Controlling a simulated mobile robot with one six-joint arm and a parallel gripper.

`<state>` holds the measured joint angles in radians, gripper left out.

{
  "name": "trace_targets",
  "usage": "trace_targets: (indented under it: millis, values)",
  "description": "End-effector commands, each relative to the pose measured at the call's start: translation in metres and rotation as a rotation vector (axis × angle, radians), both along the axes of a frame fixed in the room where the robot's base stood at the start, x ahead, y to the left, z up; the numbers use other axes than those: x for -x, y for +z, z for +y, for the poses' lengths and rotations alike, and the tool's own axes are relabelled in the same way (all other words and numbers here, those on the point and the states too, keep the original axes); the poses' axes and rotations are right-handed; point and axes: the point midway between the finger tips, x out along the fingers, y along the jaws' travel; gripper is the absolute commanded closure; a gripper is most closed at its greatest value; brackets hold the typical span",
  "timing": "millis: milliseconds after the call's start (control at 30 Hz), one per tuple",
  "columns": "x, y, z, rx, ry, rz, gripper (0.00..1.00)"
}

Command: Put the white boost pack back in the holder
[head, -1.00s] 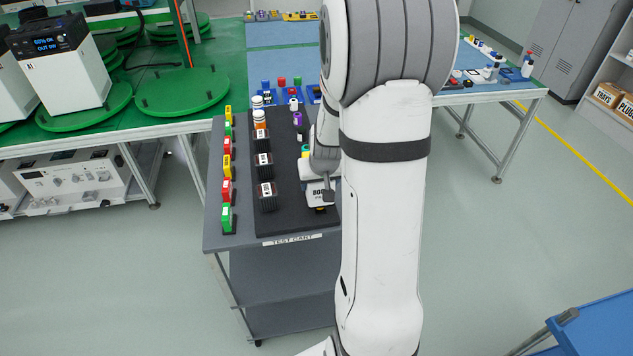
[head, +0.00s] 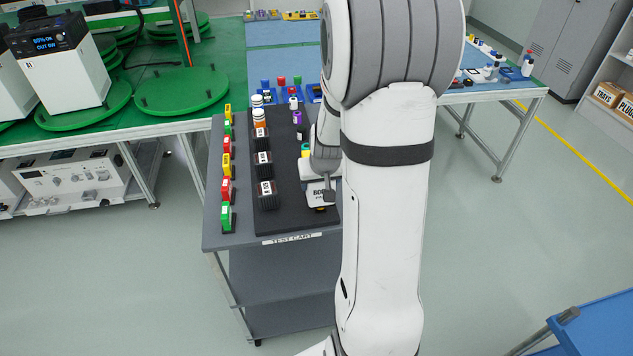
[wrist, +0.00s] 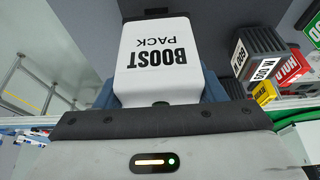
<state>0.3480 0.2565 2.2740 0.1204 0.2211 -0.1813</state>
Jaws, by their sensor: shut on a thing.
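The white boost pack (wrist: 152,62), lettered BOOST PACK in black, fills the middle of the wrist view. My gripper (wrist: 160,92) is shut on it, with a blue finger showing at either side. In the head view the pack (head: 317,198) is at the front right of the dark board on the test cart, partly hidden by my wrist and gripper. A dark block (wrist: 156,13) shows at the pack's far end in the wrist view. I cannot tell whether it is the holder, or whether the pack touches the board.
The test cart (head: 222,215) carries a dark board (head: 287,222) with black ribbed blocks (head: 267,195) left of the pack. Several red, yellow and green blocks (head: 227,190) line its left edge. A green-topped bench (head: 150,120) stands behind left. Floor in front is clear.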

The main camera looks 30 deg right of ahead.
Motion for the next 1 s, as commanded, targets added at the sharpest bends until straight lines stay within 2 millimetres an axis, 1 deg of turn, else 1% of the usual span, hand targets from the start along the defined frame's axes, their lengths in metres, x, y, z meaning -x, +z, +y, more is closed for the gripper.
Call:
trace_targets:
  millis: [167, 1000]
  values:
    - [-0.001, 0.001, -0.001, 0.001, 0.000, -0.004, 0.96]
    - [-0.001, -0.013, -0.001, 0.002, -0.001, -0.004, 0.96]
